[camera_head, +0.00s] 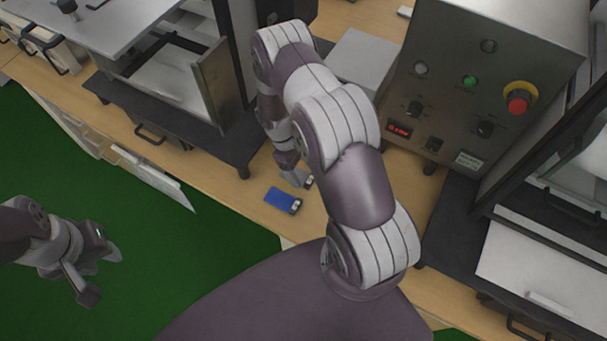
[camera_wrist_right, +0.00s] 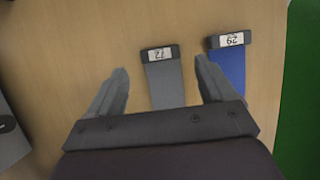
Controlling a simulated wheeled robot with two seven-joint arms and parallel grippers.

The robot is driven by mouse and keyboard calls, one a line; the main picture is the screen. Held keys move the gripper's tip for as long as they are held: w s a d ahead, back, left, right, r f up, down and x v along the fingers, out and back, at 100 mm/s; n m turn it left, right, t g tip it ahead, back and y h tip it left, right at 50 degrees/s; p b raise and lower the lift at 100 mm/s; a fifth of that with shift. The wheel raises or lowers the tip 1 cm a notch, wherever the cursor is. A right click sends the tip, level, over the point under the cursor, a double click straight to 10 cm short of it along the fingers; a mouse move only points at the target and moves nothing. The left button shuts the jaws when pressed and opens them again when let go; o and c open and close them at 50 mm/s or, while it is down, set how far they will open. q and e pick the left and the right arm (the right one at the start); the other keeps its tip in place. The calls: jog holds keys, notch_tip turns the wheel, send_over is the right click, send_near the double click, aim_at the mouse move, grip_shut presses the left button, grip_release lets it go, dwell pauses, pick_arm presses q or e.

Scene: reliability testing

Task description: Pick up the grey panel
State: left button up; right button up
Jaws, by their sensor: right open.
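The grey panel (camera_wrist_right: 166,85) lies flat on the wooden table, with a dark end cap and a white number label. In the right wrist view it shows between the fingers of my right gripper (camera_wrist_right: 161,72), which is open and empty above it. The panel's near part is hidden behind the gripper body. In the head view my right gripper (camera_head: 296,176) covers most of the panel, and only its capped end (camera_head: 308,182) shows. My left gripper (camera_head: 101,274) is open and empty over the green floor, far from the panel.
A blue panel (camera_head: 280,200) with a similar cap lies beside the grey one; it also shows right of my right finger in the wrist view (camera_wrist_right: 229,72). A control box (camera_head: 460,110) with a red button stands at right. A dark-framed machine (camera_head: 180,90) stands at left.

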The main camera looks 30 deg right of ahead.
jog(key=shift+x, duration=1.3)
jog(key=c, duration=1.1)
jog(key=shift+a, duration=0.1)
jog(key=shift+r, duration=0.1)
